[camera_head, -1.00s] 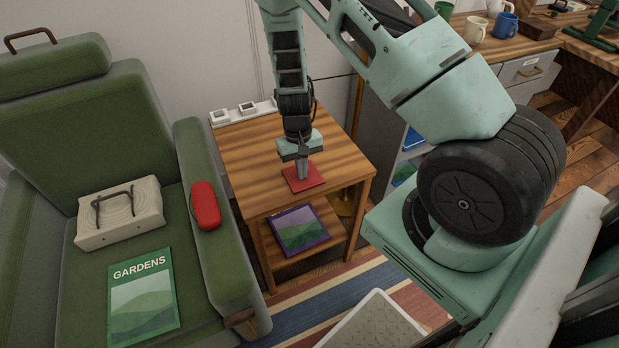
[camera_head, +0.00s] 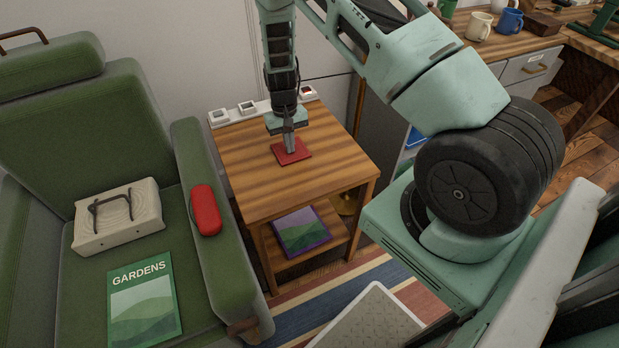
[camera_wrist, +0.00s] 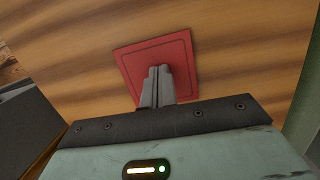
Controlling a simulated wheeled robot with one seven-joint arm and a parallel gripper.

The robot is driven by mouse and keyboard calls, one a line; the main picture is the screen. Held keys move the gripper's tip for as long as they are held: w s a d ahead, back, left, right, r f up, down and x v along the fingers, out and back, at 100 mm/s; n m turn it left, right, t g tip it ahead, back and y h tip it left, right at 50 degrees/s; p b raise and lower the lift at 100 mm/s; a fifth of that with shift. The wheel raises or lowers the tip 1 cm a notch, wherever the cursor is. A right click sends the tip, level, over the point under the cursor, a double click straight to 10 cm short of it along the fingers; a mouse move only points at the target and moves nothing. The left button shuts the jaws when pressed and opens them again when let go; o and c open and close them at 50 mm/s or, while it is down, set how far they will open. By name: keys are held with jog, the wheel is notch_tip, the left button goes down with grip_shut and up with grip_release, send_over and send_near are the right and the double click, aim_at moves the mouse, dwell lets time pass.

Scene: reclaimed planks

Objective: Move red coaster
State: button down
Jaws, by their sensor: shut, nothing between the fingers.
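The red coaster (camera_head: 296,153) is a flat square lying on top of the small wooden side table (camera_head: 240,182). In the wrist view the coaster (camera_wrist: 182,52) lies flat on the striped wood, partly hidden by my fingers. My gripper (camera_head: 291,150) points down with its fingertips over the coaster. In the wrist view my gripper (camera_wrist: 159,72) has its two fingers together, with nothing between them. The tips look to be at or just above the coaster's surface; I cannot tell whether they touch it.
A power strip (camera_head: 248,108) runs along the table's back edge. A purple-edged book (camera_head: 302,231) lies on the lower shelf. A green armchair (camera_head: 95,120) stands left, holding a red case (camera_head: 205,210), a gardens magazine (camera_head: 143,305) and a pale handled block (camera_head: 118,217). The tabletop's front is clear.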

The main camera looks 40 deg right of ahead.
jog(key=shift+d+r+p, duration=0.1)
jog(key=shift+r+p, duration=0.3)
jog(key=shift+p, duration=0.05)
jog(key=shift+w+f, duration=0.1)
jog(key=shift+w, duration=0.05)
jog(key=w+d, duration=0.1)
jog(key=w, duration=0.2)
jog(key=w+d+b, duration=0.1)
jog(key=w, duration=0.3)
jog(key=w+d+b, duration=0.1)
jog(key=w, duration=0.3)
jog(key=shift+w+d, duration=0.1)
jog(key=shift+d, duration=0.2)
jog(key=shift+r, duration=0.2)
